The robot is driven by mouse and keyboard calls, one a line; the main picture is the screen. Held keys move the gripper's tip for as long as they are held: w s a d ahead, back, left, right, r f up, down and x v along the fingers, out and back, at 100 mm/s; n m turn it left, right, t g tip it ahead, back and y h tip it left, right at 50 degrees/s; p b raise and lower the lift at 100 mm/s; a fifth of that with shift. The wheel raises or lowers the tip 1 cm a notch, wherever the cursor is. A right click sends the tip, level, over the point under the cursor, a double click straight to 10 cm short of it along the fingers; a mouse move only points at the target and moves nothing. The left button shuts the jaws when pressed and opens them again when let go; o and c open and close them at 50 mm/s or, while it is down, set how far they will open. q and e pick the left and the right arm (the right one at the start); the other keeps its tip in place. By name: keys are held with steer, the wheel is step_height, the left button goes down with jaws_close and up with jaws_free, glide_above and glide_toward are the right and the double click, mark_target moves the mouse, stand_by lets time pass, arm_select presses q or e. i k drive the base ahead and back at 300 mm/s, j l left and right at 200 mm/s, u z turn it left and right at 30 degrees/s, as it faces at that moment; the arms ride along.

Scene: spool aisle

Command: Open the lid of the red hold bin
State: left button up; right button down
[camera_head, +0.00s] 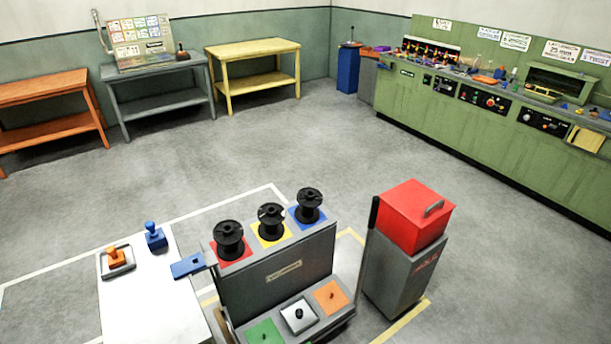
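The hold bin (392,275) stands on the floor at the right of the cart, with a grey body and red lettering on its front. Its red lid (410,228) is a thick block that sits on top and looks shut. Neither of my grippers is in view.
A grey cart (280,270) with three black spools stands left of the bin, and a dark upright bar (368,235) rises between them. A white table (150,300) with stamps is at lower left. Open floor (300,150) lies behind; a green counter (480,120) lines the right.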

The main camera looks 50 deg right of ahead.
mark_target(421, 205)
steer(key=z, duration=2.4)
steer(key=i+l+z, duration=0.1)
steer(key=i+l, duration=0.5)
steer(key=i, duration=0.15)
